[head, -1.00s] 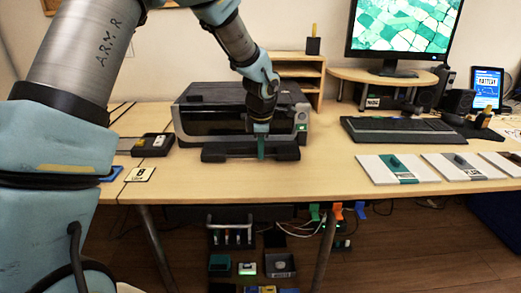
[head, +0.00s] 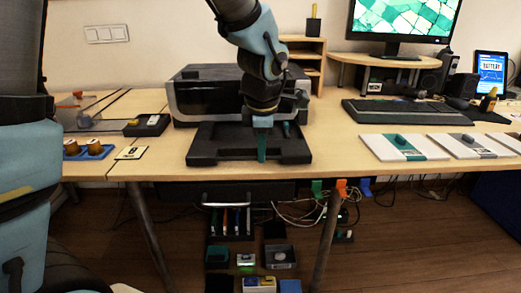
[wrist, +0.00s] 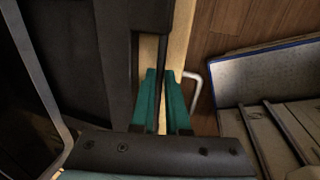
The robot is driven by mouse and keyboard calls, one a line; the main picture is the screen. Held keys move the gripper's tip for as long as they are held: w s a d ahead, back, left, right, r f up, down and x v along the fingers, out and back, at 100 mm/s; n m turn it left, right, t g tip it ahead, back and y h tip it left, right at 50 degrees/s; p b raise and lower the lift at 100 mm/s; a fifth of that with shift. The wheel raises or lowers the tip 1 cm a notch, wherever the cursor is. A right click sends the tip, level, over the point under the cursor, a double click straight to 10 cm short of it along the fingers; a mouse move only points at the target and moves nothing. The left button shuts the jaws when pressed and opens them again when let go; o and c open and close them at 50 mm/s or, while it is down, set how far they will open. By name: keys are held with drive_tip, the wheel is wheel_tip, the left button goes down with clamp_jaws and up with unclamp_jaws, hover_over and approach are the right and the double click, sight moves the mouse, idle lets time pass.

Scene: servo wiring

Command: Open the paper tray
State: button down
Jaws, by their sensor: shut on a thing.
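The black printer (head: 205,95) stands on the desk. Its dark paper tray (head: 212,155) sticks out from the printer's front toward me, over the desk's front part. My gripper (head: 262,155) points down at the tray's front edge, with its teal fingers there. In the wrist view my gripper (wrist: 160,95) is shut on a thin dark part, the tray's front lip or handle. The tray (wrist: 75,60) fills the left of that view. The fingers partly hide the held part.
The desk's front edge lies close to the tray front. A small black box (head: 147,125) and a labelled card (head: 131,153) are on the left. A keyboard (head: 410,111) and a white panel with a green band (head: 403,147) are on the right. Cables hang below.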

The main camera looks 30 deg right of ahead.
drive_tip(key=shift+s+a, duration=0.1)
drive_tip(key=shift+s, duration=0.15)
drive_tip(key=c, duration=0.9)
unclamp_jaws()
drive_tip(key=shift+r, duration=0.1)
drive_tip(key=p+v, duration=0.1)
drive_tip(key=v, duration=0.9)
drive_tip(key=shift+a+r, duration=0.1)
drive_tip(key=shift+r, duration=0.25)
